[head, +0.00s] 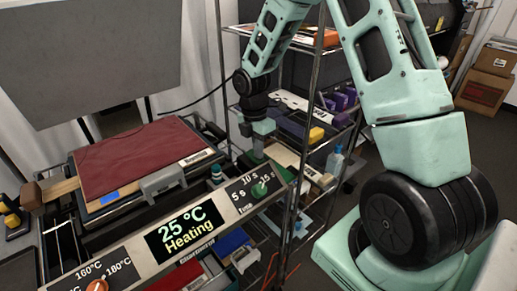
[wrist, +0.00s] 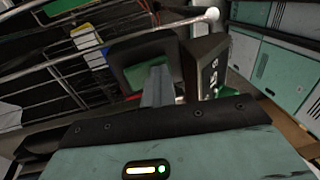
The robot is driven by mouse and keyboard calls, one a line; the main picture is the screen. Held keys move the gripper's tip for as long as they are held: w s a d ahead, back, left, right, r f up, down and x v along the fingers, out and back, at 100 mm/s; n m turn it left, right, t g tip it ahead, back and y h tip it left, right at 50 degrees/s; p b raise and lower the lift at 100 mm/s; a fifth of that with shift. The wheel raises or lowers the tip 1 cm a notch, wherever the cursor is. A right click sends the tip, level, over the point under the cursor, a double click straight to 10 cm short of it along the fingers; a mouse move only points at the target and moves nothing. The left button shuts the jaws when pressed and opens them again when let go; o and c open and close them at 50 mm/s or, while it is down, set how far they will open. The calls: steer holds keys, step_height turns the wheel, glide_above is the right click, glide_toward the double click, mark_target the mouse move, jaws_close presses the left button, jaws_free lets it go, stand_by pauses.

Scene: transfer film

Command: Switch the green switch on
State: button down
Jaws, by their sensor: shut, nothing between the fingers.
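The green switch (wrist: 136,76) shows in the wrist view as a green face in a dark, square frame, partly hidden behind my fingers. My gripper (wrist: 157,84) is shut and empty, its fingertips in front of the switch; I cannot tell whether they touch. In the head view my gripper (head: 258,150) points down just behind the right end of the control panel. That panel has a display (head: 184,228) reading "25 °C Heating" and a green time knob (head: 260,188). The switch itself is not clearly visible in the head view.
The press has a dark red cloth (head: 145,155) on its bed and a grey raised plate (head: 100,55) behind. An orange knob (head: 97,287) is at the panel's lower left. A metal shelf rack (head: 310,125) with boxes and bottles stands close to my gripper on the right.

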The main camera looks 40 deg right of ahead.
steer(key=shift+w+p, duration=0.4)
steer(key=shift+w, duration=0.4)
